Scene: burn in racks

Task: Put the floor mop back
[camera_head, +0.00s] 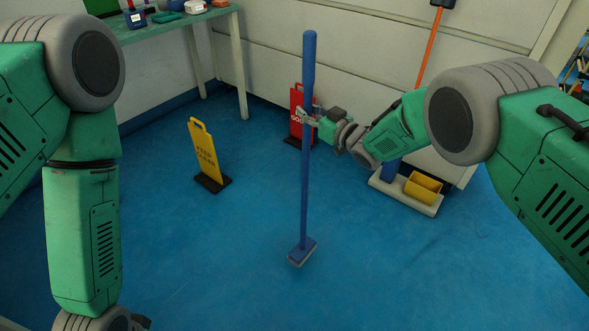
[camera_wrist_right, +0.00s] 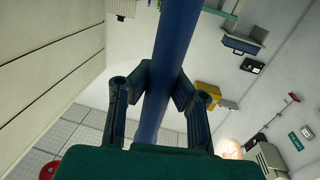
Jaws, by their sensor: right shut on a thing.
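The floor mop (camera_head: 308,80) has a long blue handle and a small blue head (camera_head: 302,251) with a pale underside. It stands nearly upright in the middle of the head view. My right gripper (camera_head: 306,115) is shut around the upper part of the handle. In the right wrist view the fingers (camera_wrist_right: 160,88) close on both sides of the blue handle (camera_wrist_right: 170,55). I cannot tell whether the mop head touches the floor. My left arm comes down at the left of the head view, and its gripper is not visible.
A grey stand (camera_head: 408,194) with a yellow bin (camera_head: 423,187) sits by the wall, partly behind my right arm. An orange-handled tool (camera_head: 430,45) leans at the wall. A yellow sign (camera_head: 205,152) and a red sign (camera_head: 296,110) stand on the blue floor. A green table (camera_head: 175,28) is back left.

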